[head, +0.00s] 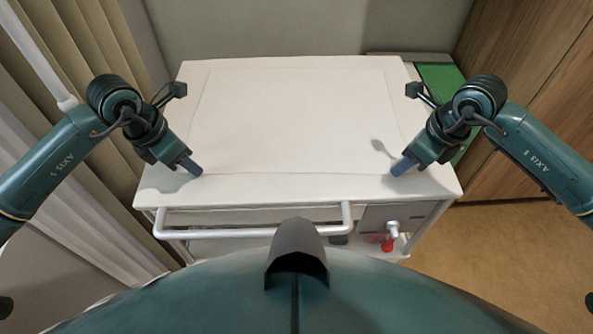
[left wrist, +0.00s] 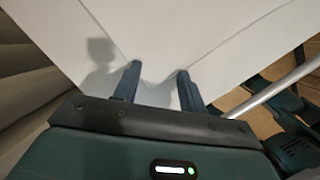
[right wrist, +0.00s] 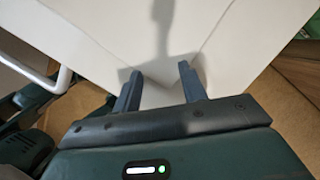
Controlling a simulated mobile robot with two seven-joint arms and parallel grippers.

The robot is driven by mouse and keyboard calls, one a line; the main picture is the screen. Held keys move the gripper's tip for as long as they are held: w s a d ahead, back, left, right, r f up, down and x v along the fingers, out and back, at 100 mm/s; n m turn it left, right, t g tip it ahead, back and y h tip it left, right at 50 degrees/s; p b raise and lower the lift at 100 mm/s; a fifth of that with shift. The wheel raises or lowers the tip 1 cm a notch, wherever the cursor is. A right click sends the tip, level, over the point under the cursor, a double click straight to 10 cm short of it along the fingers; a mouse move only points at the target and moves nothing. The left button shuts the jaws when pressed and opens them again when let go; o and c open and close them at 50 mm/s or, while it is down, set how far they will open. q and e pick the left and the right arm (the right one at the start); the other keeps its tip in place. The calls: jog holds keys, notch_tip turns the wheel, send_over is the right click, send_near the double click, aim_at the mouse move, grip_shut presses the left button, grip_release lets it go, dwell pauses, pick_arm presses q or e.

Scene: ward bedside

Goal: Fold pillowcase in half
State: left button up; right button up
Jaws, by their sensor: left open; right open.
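The white pillowcase (head: 295,115) lies flat on the white trolley top (head: 300,188), its outline showing only as faint lines. My left gripper (head: 195,168) is open at its near left corner. In the left wrist view, faint edges of the pillowcase (left wrist: 170,30) run toward the space between the open fingers (left wrist: 158,70). My right gripper (head: 402,167) is open at the near right corner. In the right wrist view, the pillowcase (right wrist: 175,25) also runs toward the open fingers (right wrist: 160,70). Neither gripper holds cloth. Whether the fingertips touch the cloth I cannot tell.
The trolley has a front rail (head: 255,233) and a red item (head: 387,243) on a lower shelf. A green surface (head: 440,90) is at the back right. A curtain (head: 95,40) hangs at left and a wooden cabinet (head: 530,80) stands at right.

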pick_arm(q)
jog(key=shift+f, duration=0.25)
pick_arm(e)
jog(key=shift+f, duration=0.2)
pick_arm(q)
jog(key=shift+r, duration=0.1)
jog(key=shift+c, duration=0.3)
pick_arm(e)
jog(key=shift+r, duration=0.1)
jog(key=shift+c, duration=0.3)
pick_arm(q)
jog(key=shift+c, duration=0.8)
pick_arm(e)
jog(key=shift+c, duration=0.8)
pick_arm(q)
grip_shut()
pick_arm(e)
grip_shut()
